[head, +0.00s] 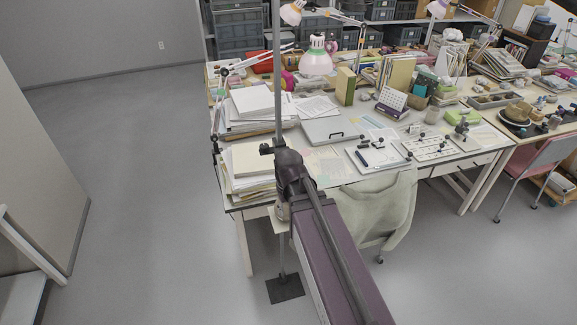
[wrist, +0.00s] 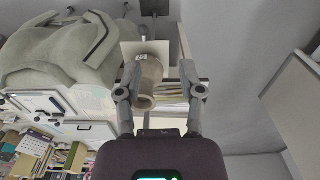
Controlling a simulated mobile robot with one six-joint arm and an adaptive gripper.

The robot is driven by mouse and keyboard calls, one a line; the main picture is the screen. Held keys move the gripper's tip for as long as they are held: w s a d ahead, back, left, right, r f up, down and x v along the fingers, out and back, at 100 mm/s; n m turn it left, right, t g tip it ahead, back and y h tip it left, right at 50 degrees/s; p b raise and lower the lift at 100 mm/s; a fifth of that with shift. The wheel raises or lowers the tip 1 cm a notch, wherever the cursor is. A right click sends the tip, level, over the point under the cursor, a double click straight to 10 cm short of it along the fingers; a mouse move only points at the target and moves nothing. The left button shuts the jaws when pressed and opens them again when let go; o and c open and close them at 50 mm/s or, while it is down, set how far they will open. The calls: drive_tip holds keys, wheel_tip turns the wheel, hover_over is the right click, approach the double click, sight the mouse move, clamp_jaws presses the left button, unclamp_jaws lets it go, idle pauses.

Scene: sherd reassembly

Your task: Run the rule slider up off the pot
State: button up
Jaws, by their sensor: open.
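A thin upright pole, the rule (head: 278,75), stands on a dark floor plate (head: 286,289) by the table's near left corner. A small dark block with a knob, seemingly the slider (head: 265,149), sits on it just above my gripper. The beige pot (wrist: 149,80) rests on a small white platform (wrist: 158,46) and bears a small label. In the head view the pot (head: 282,211) is mostly hidden behind my arm. My gripper (wrist: 159,70) is open, its fingers on either side of the pot; the left finger appears close to it. I cannot tell whether they touch.
The worktable holds paper stacks (head: 252,158), a grey folder case (head: 332,130) and trays of small parts (head: 377,155). A light green garment (head: 372,208) hangs over a chair at its front. The floor (head: 150,190) to the left is clear.

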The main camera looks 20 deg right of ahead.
drive_tip(key=w+d+r+n+p, duration=0.1)
drive_tip(key=w+d+r+p, duration=0.1)
drive_tip(key=w+r+p, duration=0.5)
drive_tip(key=w+d+r+n+p, duration=0.1)
drive_tip(key=w+d+r+p, duration=0.1)
drive_tip(key=w+r+p, duration=0.6)
drive_tip(key=shift+w+d+r, duration=0.3)
drive_tip(key=shift+w+r, duration=0.25)
drive_tip(key=shift+r, duration=0.3)
drive_tip(key=shift+f, duration=0.15)
wheel_tip(320, 180, down, 14)
drive_tip(key=b, duration=1.3)
drive_tip(key=shift+r, duration=0.25)
clamp_jaws()
